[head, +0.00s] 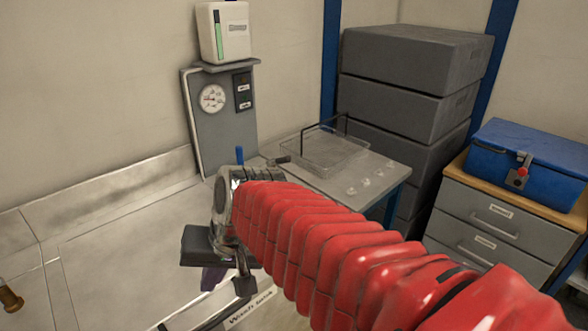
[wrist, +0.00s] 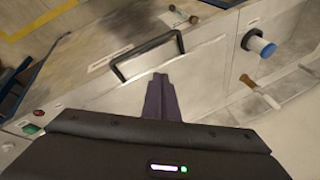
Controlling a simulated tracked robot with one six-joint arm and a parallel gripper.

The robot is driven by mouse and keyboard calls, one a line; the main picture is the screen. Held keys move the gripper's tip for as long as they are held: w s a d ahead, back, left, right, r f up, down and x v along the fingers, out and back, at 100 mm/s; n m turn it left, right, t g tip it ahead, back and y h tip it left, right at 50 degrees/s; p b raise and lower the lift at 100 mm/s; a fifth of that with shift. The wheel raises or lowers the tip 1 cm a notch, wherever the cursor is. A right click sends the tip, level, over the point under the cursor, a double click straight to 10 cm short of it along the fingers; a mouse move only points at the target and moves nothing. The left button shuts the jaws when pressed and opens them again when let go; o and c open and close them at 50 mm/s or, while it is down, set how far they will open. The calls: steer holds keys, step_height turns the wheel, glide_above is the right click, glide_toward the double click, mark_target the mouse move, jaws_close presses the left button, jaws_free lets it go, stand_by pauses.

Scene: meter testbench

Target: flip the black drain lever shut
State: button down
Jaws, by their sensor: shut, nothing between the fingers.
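A black U-shaped handle (wrist: 147,66) stands out from the pale bench front in the wrist view, beside a white label. It is the only black lever-like part I see there, but I cannot tell for sure that it is the drain lever. Its black bar also shows low in the head view (head: 212,316), partly cut off by the bottom edge. My gripper (wrist: 160,78) has its dark purple fingers shut and empty, with the tips just below the handle in the picture. I cannot tell whether they touch it. In the head view my gripper (head: 212,278) hangs over the bench's front edge.
A blue knob (wrist: 263,47) and a brown-handled lever (wrist: 260,91) stick out to the right in the wrist view. Red and green buttons (wrist: 36,120) are at left. A wire basket (head: 325,148) and stacked grey crates (head: 405,105) stand behind my arm.

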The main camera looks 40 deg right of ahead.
mark_target(279, 161)
steer(key=w+d+f+m+t+y, duration=0.2)
steer(key=w+d+m+t+y, duration=0.2)
steer(key=w+d+m, duration=1.25)
steer(key=d+f+m+t+h, duration=0.2)
steer(key=d+m, duration=0.3)
steer(key=d, duration=1)
steer(key=d+f+m+t+h, duration=0.3)
steer(key=d+m, duration=0.3)
steer(key=d, duration=0.9)
steer(key=shift+f+t, duration=0.7)
steer(key=shift+f, duration=0.15)
steer(key=shift+w+m, duration=0.15)
steer(key=shift+m, duration=0.1)
steer(key=x, duration=1)
steer(key=shift+w+f, duration=0.1)
steer(key=shift+w+a+r, duration=0.1)
steer(key=shift+w+r, duration=0.2)
steer(key=shift+r, duration=0.3)
steer(key=shift+w+a+r, duration=0.15)
steer(key=shift+w+r, duration=0.1)
steer(key=shift+r, duration=0.3)
steer(key=shift+w+a+r, duration=0.1)
steer(key=shift+w+r, duration=0.2)
steer(key=shift+r, duration=0.3)
